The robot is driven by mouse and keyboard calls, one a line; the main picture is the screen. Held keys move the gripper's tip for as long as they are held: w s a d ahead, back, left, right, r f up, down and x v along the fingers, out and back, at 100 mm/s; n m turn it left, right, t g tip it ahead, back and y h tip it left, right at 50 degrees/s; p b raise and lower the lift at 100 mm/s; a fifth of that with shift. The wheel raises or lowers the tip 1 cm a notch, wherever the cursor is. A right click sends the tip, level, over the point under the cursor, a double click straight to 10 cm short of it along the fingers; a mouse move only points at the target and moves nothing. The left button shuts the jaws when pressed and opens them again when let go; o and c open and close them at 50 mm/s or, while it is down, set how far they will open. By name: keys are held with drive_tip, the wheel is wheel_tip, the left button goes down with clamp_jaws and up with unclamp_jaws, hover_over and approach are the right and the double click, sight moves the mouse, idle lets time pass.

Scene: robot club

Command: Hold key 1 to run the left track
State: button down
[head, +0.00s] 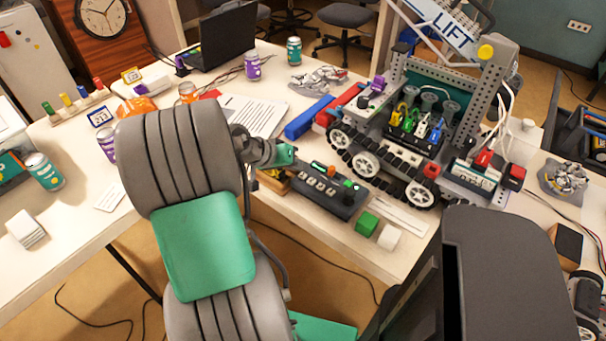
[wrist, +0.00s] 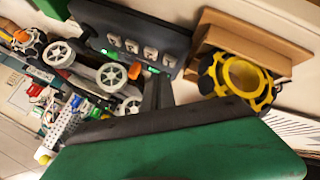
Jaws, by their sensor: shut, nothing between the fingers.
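A dark control box (head: 318,189) lies on the table, right of my gripper, in the head view. It has a row of several pale keys on top, and orange and green parts along its edge. In the wrist view the box (wrist: 100,20) is at the top with the keys (wrist: 133,46) facing me. Their numbers are too small to read, so I cannot tell which is key 1. My gripper (wrist: 158,92) is shut and empty. Its dark fingers point at the box's near edge in the wrist view; contact cannot be told.
A tracked robot (head: 400,140) with a lift stands just behind the box. A green cube (head: 366,224) and a white cube (head: 389,237) sit by the table's front edge. A yellow wheel (wrist: 240,78) and wooden block (wrist: 235,45) lie beside the box.

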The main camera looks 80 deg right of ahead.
sight(300, 176)
drive_tip(key=shift+f, duration=0.4)
drive_tip(key=shift+f+b, duration=0.45)
drive_tip(key=shift+b, duration=0.05)
idle(1.5)
idle(1.3)
drive_tip(key=shift+r+p, duration=0.7)
drive_tip(key=shift+r, duration=0.15)
drive_tip(key=shift+r, duration=0.1)
wheel_tip(300, 176, up, 5)
drive_tip(key=p, duration=0.4)
